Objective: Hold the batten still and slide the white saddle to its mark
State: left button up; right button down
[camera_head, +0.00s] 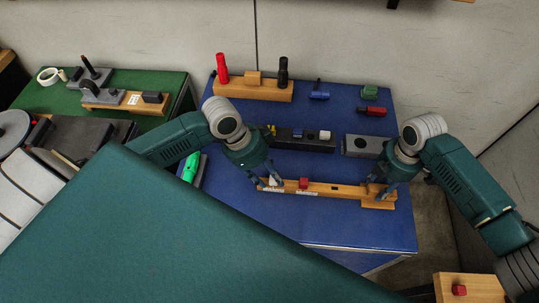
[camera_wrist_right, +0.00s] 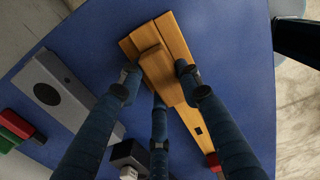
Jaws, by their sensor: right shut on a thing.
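The wooden batten (camera_head: 340,188) lies along the front of the blue table, and its near part fills the middle of the right wrist view (camera_wrist_right: 187,110). The white saddle (camera_head: 274,182) is at the batten's left end. My left gripper (camera_head: 271,182) is over that end, fingers down around the white saddle; whether they touch it is unclear. A red saddle (camera_head: 304,183) sits on the batten right of the white one. I cannot make out the mark.
Behind the batten are a dark rail (camera_head: 305,140) with small blocks and a grey plate (camera_head: 361,146). A wooden stand (camera_head: 255,90) with red and black handles is at the back. A green tool (camera_head: 190,168) lies left. The table's front strip is clear.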

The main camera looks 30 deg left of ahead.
pick_arm(q)
grip_shut()
jog(key=shift+a, duration=0.1)
jog(key=shift+a, duration=0.2)
grip_release()
jog(key=v, duration=1.2)
